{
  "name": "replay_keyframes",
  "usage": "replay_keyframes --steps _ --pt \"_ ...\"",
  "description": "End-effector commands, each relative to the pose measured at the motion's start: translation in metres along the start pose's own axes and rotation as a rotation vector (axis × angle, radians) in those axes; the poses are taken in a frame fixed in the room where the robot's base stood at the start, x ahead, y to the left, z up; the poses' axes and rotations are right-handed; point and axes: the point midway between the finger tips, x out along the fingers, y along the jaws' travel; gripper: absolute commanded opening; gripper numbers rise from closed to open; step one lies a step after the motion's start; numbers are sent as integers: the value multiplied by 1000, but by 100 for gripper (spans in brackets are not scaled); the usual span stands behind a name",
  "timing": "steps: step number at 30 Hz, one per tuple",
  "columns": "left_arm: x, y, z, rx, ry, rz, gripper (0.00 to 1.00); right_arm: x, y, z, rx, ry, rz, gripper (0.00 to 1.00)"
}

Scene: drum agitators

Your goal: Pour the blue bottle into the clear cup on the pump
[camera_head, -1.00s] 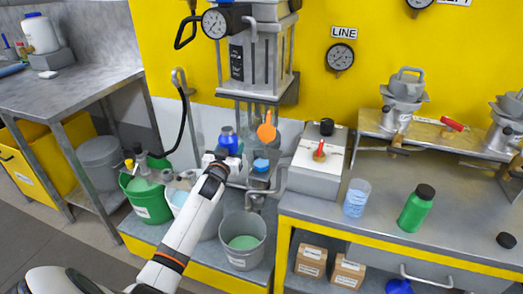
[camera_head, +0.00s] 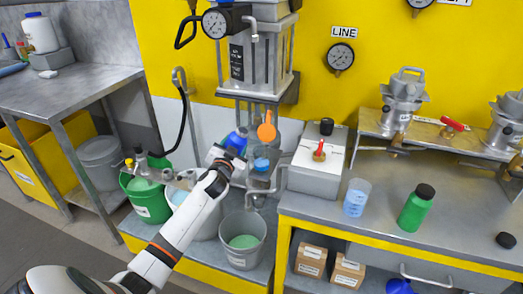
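The blue bottle (camera_head: 236,141) is at the end of my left arm, in front of the pump column. It is tilted with its top to the upper right. My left gripper (camera_head: 228,157) appears closed around its lower part; the fingertips are partly hidden. The clear cup (camera_head: 262,170) stands on the pump (camera_head: 262,60) just right of and below the bottle, with blue showing at its top. The bottle's mouth is close to the cup's upper left; I cannot tell whether liquid is flowing. My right gripper is not in view.
An orange part (camera_head: 266,130) hangs just above the cup. A grey box with a red handle (camera_head: 318,152) is to the right. A cup of blue liquid (camera_head: 356,198) and a green bottle (camera_head: 416,208) stand on the right bench (camera_head: 460,225). Buckets (camera_head: 242,240) stand below.

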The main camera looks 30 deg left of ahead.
Motion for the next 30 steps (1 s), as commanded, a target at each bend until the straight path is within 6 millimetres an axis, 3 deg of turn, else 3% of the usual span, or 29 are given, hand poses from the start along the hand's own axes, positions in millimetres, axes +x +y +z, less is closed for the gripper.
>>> replay_keyframes --steps 11,17,30 --pt "0 2 21 189 9 2 23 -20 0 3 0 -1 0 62" --pt "0 1 15 284 16 1 23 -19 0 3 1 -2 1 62" --pt "0 1 14 310 18 2 23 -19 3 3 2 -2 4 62"
